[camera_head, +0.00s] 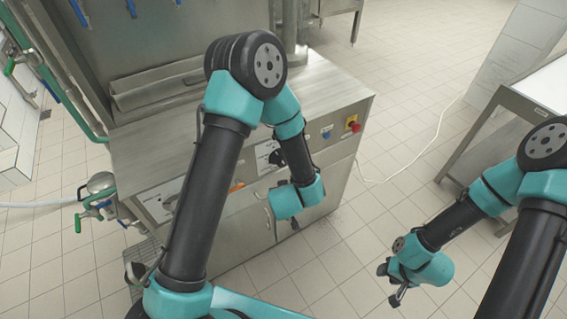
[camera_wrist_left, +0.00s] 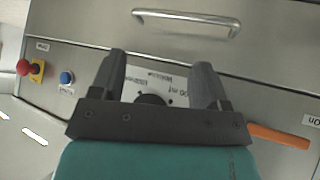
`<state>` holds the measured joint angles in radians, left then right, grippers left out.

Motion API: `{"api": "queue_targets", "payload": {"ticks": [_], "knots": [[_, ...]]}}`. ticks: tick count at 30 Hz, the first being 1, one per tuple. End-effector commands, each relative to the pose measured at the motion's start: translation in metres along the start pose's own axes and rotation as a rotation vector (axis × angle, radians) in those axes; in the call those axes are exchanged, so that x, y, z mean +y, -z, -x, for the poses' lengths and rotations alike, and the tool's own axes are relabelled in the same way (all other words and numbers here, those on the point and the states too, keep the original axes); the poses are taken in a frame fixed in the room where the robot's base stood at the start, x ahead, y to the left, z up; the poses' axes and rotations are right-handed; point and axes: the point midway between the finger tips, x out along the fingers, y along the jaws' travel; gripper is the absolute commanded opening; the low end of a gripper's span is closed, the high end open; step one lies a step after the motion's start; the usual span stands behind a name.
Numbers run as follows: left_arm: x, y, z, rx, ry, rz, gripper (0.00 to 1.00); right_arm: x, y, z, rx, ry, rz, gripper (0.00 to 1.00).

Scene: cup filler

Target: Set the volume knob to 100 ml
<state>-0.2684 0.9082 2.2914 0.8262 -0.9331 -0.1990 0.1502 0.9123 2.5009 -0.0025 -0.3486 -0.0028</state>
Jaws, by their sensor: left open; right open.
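The volume knob (camera_wrist_left: 152,100) is a dark round knob on the steel machine's front panel. A white label (camera_wrist_left: 172,83) with "ml" lettering surrounds it, and the picture is upside down. The label (camera_head: 263,160) also shows in the head view. My left gripper (camera_wrist_left: 160,64) is open, its two dark fingers on either side of the label, with nothing between them held. Its crossbar partly hides the knob, so I cannot tell the setting or any contact. My right gripper (camera_head: 392,284) is open and empty above the tiled floor at the lower right.
A red stop button (camera_head: 354,126) and a blue button (camera_head: 327,134) sit right of the knob. An orange handle (camera_wrist_left: 280,135) is on the panel's other side. A drawer handle (camera_wrist_left: 187,20) lies below.

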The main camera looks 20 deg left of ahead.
Motion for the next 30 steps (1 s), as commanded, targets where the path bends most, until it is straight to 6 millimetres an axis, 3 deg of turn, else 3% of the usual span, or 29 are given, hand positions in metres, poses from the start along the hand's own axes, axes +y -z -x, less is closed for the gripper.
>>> {"api": "queue_targets", "payload": {"ticks": [1,7,15,19,30], "knots": [[0.014,0.008,0.009,0.061,0.027,0.012,0.69,0.0,0.0,0.0,0.0,0.0,0.0,0.43],[0.052,0.029,0.056,0.276,0.184,0.071,0.69,0.0,0.0,0.0,0.0,0.0,0.0,0.43],[0.083,0.028,0.125,0.443,0.384,0.129,0.69,0.0,0.0,0.0,0.0,0.0,0.0,0.43],[0.086,0.027,0.137,0.462,0.42,0.137,0.69,0.0,0.0,0.0,0.0,0.0,0.0,0.43],[0.085,0.027,0.135,0.461,0.422,0.137,0.69,0.0,0.0,0.0,0.0,0.0,0.0,0.43]]}}
